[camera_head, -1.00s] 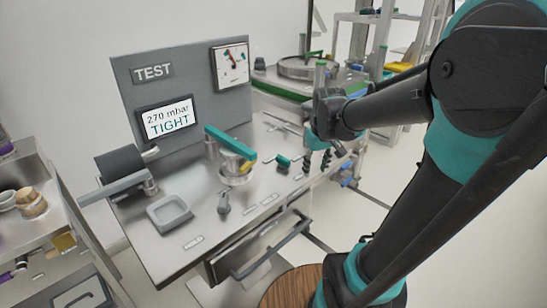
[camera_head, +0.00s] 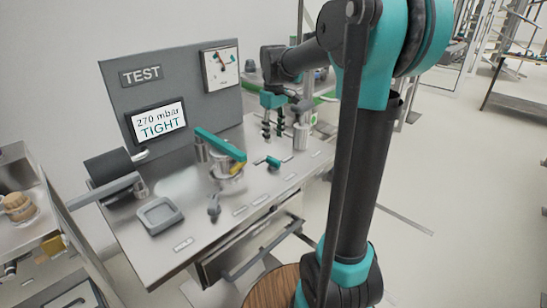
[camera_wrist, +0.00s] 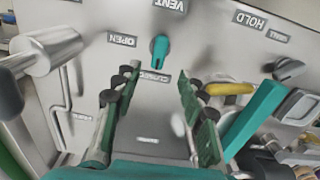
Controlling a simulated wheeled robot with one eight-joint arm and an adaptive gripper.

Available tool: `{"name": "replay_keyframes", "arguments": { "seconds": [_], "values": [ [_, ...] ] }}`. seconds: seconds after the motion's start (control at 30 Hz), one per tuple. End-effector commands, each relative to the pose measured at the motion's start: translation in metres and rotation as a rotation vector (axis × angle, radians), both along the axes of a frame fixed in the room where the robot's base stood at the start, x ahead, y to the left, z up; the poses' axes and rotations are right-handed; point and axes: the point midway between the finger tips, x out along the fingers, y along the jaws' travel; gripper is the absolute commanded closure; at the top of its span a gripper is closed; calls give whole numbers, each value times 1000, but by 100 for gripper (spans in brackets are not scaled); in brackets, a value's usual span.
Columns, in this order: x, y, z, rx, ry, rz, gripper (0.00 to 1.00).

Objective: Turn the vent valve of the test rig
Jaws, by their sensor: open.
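The vent valve is a small teal handle on the bench top (camera_head: 273,162). In the wrist view the teal vent valve handle (camera_wrist: 159,50) lies below the VENT label (camera_wrist: 170,4), with the OPEN label (camera_wrist: 122,40) to its left. Its long end points down the picture toward a partly hidden label that seems to read CLOSED. My gripper (camera_head: 273,130) is open above the bench, just beyond the valve in the head view. In the wrist view my gripper (camera_wrist: 159,75) has its fingers spread, with the handle ahead of the gap and not touched.
The test rig screen (camera_head: 158,121) reads 270 mbar TIGHT. A teal clamp arm (camera_head: 220,143) and a grey knob (camera_head: 214,206) stand left of the valve. A metal cylinder (camera_head: 301,136) stands to its right. A grey tray (camera_head: 158,216) lies at the front left.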

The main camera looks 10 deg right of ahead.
Motion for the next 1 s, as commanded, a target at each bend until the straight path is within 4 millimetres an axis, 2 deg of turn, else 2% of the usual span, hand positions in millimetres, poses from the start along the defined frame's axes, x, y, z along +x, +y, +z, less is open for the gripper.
{"name": "replay_keyframes", "arguments": {
  "seconds": [0.3, 0.5, 0.7, 0.93, 1.0],
  "values": [
    [0, 0, -63, 0, 0, -1, 59],
    [0, 0, -89, 0, 0, -1, 59],
    [0, 0, -98, 0, 0, -1, 59],
    [0, 0, -99, 0, 0, -1, 59],
    [0, 0, -99, 0, 0, -1, 65]
  ]
}}
